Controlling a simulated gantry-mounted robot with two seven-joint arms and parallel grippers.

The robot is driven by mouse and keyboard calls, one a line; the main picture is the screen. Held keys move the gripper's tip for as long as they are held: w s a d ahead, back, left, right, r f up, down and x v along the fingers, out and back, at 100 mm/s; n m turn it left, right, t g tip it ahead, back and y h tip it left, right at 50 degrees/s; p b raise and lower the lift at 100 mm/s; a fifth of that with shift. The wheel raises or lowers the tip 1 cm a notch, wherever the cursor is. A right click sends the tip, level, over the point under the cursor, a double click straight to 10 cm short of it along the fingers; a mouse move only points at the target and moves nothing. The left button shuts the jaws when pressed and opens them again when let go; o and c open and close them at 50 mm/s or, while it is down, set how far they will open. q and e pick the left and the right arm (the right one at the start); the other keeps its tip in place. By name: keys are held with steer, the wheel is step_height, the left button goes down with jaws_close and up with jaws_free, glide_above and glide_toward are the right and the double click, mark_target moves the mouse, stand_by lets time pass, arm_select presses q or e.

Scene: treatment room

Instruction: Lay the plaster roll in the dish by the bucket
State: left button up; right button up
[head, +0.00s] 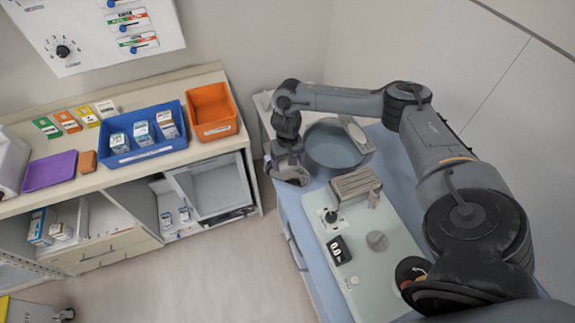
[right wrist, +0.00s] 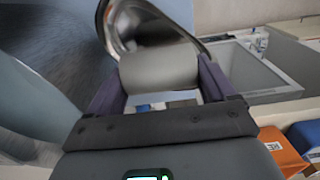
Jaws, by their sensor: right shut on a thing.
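My right gripper (head: 288,174) is low beside the left side of the round grey-blue bucket (head: 338,150) on the blue-topped table. In the right wrist view its fingers (right wrist: 160,90) are shut on a pale grey-beige cylinder, the plaster roll (right wrist: 158,69). A shiny metal dish (right wrist: 112,22) with a curved rim shows just beyond the roll, which covers part of it. I cannot tell whether roll and dish touch. In the head view the gripper hides the roll, and I cannot make out the dish. My left gripper is not in view.
A pale panel (head: 338,285) with a display, knobs and a ribbed grey block (head: 355,185) lies nearer on the table. Left, across a floor gap, a counter holds a blue bin (head: 150,151) of boxes and an orange bin (head: 212,110).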

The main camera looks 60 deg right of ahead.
mark_target(287, 166)
steer(key=shift+f, duration=1.1)
steer(key=shift+f, duration=0.3)
steer(key=o, duration=0.8)
steer(key=shift+f, duration=0.1)
